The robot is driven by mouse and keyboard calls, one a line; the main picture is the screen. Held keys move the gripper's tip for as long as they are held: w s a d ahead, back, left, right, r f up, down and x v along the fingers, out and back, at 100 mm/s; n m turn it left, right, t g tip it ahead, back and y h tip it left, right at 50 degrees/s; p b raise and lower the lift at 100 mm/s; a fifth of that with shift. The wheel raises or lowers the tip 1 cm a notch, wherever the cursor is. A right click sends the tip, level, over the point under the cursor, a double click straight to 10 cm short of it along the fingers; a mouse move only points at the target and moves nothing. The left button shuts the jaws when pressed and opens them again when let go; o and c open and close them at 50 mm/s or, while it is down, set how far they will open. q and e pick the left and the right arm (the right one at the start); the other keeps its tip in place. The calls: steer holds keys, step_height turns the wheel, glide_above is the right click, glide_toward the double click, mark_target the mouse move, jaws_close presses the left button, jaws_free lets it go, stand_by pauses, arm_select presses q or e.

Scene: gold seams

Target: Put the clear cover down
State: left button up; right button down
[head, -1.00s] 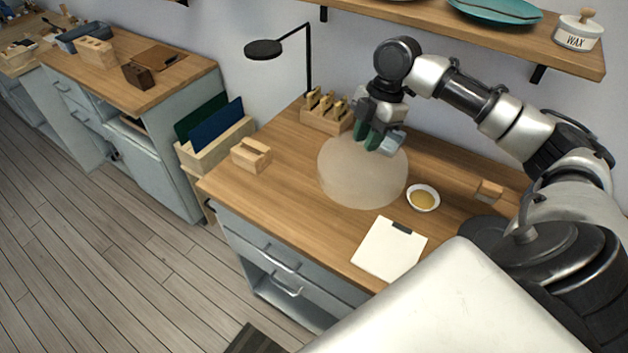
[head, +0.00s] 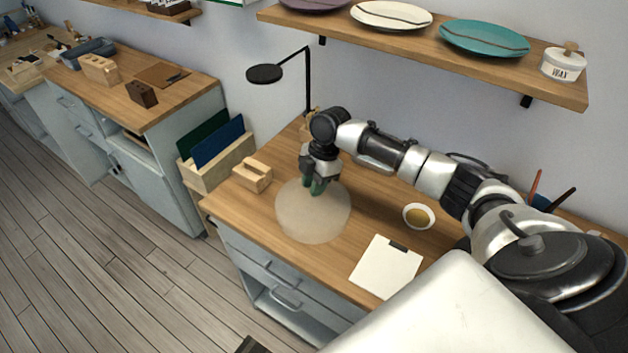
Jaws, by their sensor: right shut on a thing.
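The clear cover (head: 313,218) is a round, see-through dome with a pale tint, over the left part of the wooden workbench (head: 262,207). My right gripper (head: 317,190) is at its top, with green fingertips shut on it. I cannot tell whether the cover's rim touches the bench top. My left gripper is out of view.
A small wooden block (head: 252,177) stands close left of the cover. A bowl of golden liquid (head: 418,216) and a clipboard (head: 386,267) lie to the right. A black lamp (head: 266,74) rises behind. A shelf with plates (head: 484,38) hangs above.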

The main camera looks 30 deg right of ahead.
steer(key=c, duration=0.9)
jaws_free()
steer(key=shift+f, duration=0.1)
steer(key=b+v, duration=0.2)
steer(key=v, duration=1)
